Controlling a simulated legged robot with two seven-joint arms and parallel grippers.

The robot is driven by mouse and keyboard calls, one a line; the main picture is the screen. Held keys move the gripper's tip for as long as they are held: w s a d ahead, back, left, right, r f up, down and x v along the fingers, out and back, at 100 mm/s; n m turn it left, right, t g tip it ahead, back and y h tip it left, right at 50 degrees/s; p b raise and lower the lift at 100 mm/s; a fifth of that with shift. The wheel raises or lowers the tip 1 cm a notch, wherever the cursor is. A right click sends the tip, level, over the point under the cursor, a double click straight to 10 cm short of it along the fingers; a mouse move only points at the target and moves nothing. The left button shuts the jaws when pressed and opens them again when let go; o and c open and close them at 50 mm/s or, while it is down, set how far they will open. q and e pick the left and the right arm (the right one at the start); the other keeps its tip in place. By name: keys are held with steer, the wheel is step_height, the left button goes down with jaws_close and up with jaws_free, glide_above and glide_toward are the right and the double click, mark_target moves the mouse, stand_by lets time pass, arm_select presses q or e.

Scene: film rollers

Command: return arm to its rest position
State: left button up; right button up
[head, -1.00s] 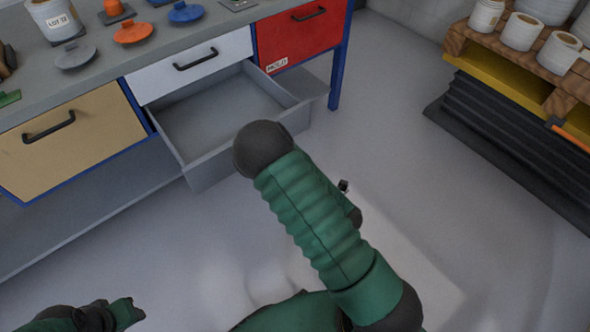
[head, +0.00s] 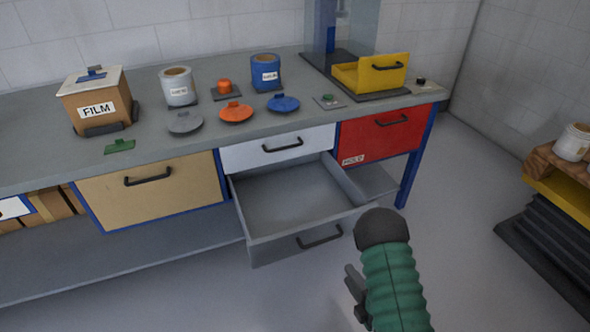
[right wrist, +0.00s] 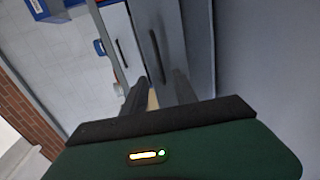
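My right arm (head: 393,285) comes up from the bottom right in the head view, with a green ribbed sleeve and a dark rounded joint. My right gripper (head: 355,287) shows beside it as dark fingers, in front of and below the open grey drawer (head: 258,249). In the right wrist view, the two dark fingers of the right gripper (right wrist: 158,92) stand apart with nothing held between them. The drawer front and handle show beyond them. My left gripper is out of view.
The bench (head: 45,160) carries a FILM box (head: 100,103), two canisters, coloured lids and a yellow tray (head: 370,74). The empty drawer juts out, its handle (head: 320,237) near my right arm. A pallet (head: 555,165) stands at the right. The floor between is clear.

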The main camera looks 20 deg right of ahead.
steer(key=w+a+m+g+h, duration=0.1)
steer(key=w+m+g+h, duration=0.1)
steer(key=w+m+g, duration=0.4)
steer(key=s+a+r+m+g+y, duration=0.1)
steer(key=s+a+r+m+g, duration=0.2)
steer(key=s+a+m, duration=0.3)
steer(key=s+a+r+m+g, duration=0.4)
steer(key=s+m, duration=0.2)
steer(key=s, duration=0.2)
steer(key=w+p+v, duration=0.2)
steer(key=p+v, duration=0.9)
steer(key=p, duration=0.1)
steer(key=w+r+p+v, duration=0.1)
steer(key=w+p+v, duration=0.2)
steer(key=p+v, duration=0.9)
steer(key=shift+d, duration=0.4)
steer(key=shift+w, duration=0.1)
